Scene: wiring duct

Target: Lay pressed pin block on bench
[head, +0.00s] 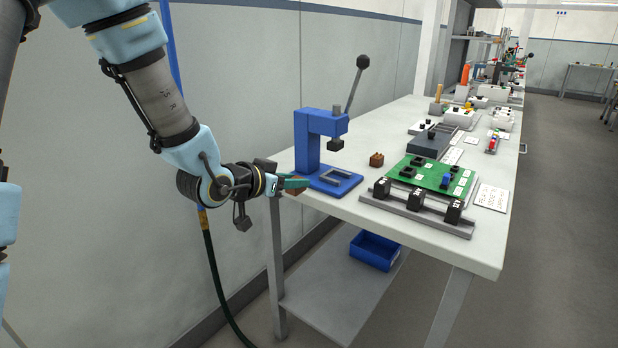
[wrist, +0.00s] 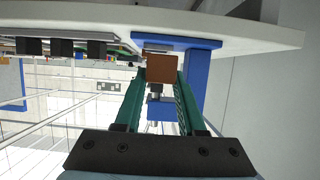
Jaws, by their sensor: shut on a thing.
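My gripper (head: 290,184) is at the near left edge of the bench (head: 400,222), beside the base of the blue press. It is shut on a brown pin block (head: 296,191), which shows only partly under the green fingers in the head view. In the wrist view, the brown pin block (wrist: 160,67) sits between the two green fingertips, with the press behind it. I cannot tell whether the held block touches the bench. A second brown block (head: 376,159) stands on the bench, right of the press.
The blue press (head: 307,142), with its raised lever, stands close to my gripper. A green board (head: 434,175) and a grey rail with black blocks (head: 416,211) are to the right. A blue bin (head: 374,250) is on the lower shelf. Bare bench lies in front of the press.

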